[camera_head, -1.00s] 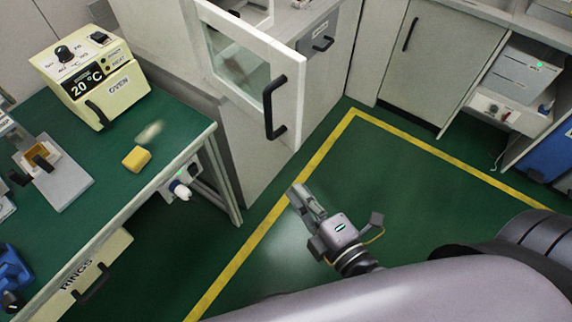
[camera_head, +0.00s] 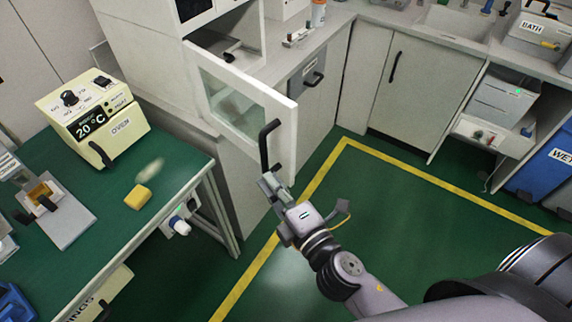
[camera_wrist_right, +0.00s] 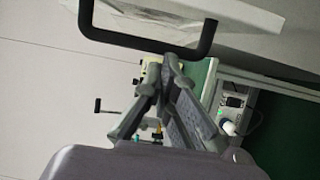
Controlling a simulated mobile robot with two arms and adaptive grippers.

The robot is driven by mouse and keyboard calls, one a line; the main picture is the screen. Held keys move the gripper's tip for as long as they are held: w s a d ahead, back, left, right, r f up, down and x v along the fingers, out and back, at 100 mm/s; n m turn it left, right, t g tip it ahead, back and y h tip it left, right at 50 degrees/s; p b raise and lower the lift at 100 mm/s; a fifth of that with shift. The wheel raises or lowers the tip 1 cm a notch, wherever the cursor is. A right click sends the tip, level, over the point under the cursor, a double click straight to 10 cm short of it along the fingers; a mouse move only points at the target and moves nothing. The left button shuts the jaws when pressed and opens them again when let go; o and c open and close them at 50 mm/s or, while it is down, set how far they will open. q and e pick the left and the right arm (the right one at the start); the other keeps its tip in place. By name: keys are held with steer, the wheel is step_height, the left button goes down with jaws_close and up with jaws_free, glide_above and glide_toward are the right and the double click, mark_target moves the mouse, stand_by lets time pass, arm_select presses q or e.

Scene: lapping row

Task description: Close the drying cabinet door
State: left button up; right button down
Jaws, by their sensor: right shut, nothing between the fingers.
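The drying cabinet door (camera_head: 238,103) is a white frame with a glass pane, and it stands open. Its black bar handle (camera_head: 265,146) is at the door's free edge. My right gripper (camera_head: 268,180) is shut and empty, its fingertips close to the handle's lower end in the head view. In the right wrist view the gripper (camera_wrist_right: 170,62) points toward the handle (camera_wrist_right: 205,40), with its tips just short of the bar; I cannot tell if they touch. The cabinet opening (camera_head: 228,52) shows behind the door. My left gripper is not in view.
A green bench (camera_head: 160,200) at left carries a cream oven (camera_head: 95,115) and a yellow block (camera_head: 138,197). A grey-fronted drawer unit (camera_head: 313,75) stands right of the door. The green floor (camera_head: 390,215) inside the yellow line is clear.

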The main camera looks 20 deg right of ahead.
mark_target(287, 173)
steer(key=shift+w+d, duration=0.25)
steer(key=shift+d, duration=0.35)
steer(key=shift+w+d, duration=0.3)
steer(key=shift+d, duration=0.3)
steer(key=shift+w+d, duration=0.25)
steer(key=shift+d, duration=0.35)
